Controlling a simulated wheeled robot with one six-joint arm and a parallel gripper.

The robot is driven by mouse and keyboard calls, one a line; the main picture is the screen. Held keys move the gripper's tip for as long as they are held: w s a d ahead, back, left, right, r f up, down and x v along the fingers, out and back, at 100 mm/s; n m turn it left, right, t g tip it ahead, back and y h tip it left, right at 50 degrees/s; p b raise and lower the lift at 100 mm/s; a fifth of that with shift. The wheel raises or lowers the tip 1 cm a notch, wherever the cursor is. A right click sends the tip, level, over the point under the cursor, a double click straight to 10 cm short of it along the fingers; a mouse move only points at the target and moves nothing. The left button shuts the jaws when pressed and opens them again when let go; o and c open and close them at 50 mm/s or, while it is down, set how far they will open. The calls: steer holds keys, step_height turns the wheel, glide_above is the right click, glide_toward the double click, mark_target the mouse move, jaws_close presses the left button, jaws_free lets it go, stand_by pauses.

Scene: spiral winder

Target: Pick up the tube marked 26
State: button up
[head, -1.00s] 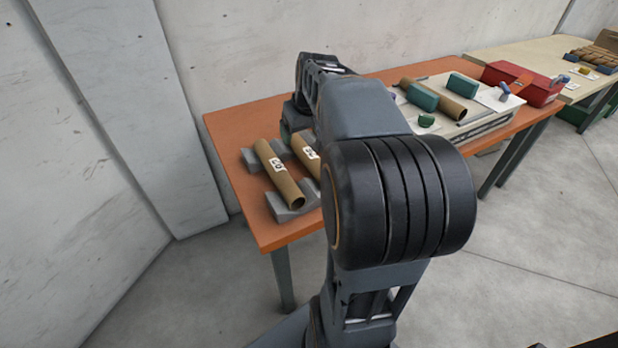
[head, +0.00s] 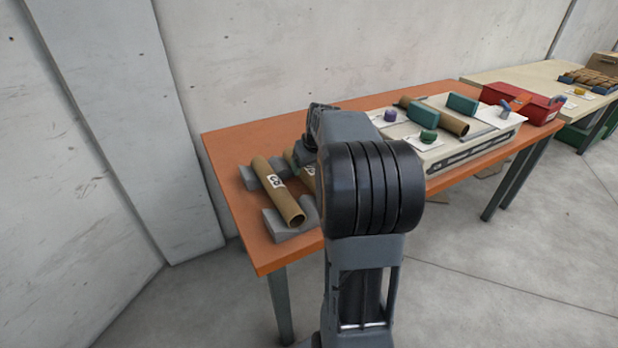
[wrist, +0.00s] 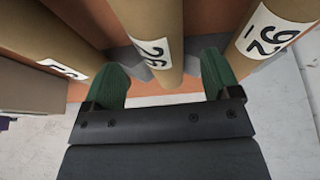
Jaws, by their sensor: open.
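In the wrist view a brown cardboard tube (wrist: 154,20) lies in the middle; its white label seems to read 26. My gripper (wrist: 162,72) has two green fingers, spread apart and empty, one on each side of this tube's near end. I cannot tell how far they are above it. A tube on the right (wrist: 266,27) has a tilted label with similar digits, a 2 and a 6 or 9. A tube on the left (wrist: 45,42) has a label I cannot read. In the head view my arm hides the fingertips and most of the second tube (head: 308,180).
Tubes rest on grey notched supports (head: 281,229) on the orange table (head: 262,252). One labelled tube (head: 277,191) lies left of my arm. A pale machine (head: 470,150) with green parts and a red box (head: 545,108) stand to the right. A wall is behind.

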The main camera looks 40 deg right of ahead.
mark_target(308, 168)
steer(key=b+x, duration=0.1)
steer(key=x, duration=0.4)
steer(key=shift+c, duration=0.3)
steer(key=shift+r, duration=0.1)
steer(key=c, duration=1)
steer(key=shift+r, duration=0.1)
